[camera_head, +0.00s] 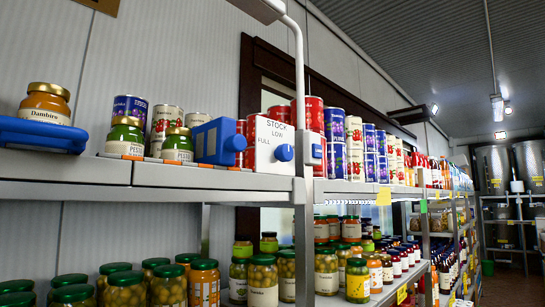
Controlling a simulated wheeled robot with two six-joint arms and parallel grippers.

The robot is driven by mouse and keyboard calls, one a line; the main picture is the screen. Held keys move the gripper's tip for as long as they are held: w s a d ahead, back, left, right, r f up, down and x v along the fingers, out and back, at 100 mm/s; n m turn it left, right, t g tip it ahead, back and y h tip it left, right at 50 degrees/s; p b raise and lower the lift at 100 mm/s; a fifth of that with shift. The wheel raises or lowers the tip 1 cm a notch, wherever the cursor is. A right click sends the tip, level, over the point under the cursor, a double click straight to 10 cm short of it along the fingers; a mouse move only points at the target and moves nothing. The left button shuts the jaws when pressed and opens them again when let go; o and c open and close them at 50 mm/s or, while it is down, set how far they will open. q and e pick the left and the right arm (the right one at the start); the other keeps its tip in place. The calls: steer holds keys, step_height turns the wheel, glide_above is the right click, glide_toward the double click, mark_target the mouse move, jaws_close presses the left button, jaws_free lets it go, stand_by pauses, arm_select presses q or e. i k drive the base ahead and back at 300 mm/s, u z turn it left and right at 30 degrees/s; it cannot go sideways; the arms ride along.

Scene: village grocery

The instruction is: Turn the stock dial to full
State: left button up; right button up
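The stock dial is a round blue knob (284,152) on the front of a white box (268,134) at the front edge of the upper shelf. The box is printed STOCK at the top, LOW below it, and FULL lower at the left. The knob is small, and I cannot tell which mark it points at. Neither of my grippers shows in the head view, and nothing is seen touching the knob.
A blue box (218,141) stands left of the dial box. Jars and cans crowd the shelf behind. A blue tray (40,136) bears an orange jar (46,105) at the far left. A pale upright post (302,120) rises just right of the dial. An aisle opens at right.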

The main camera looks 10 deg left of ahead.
mark_target(284, 152)
steer(key=k, duration=1.15)
steer(key=z, duration=0.65)
steer(key=i, duration=1.65)
steer(key=u, duration=0.8)
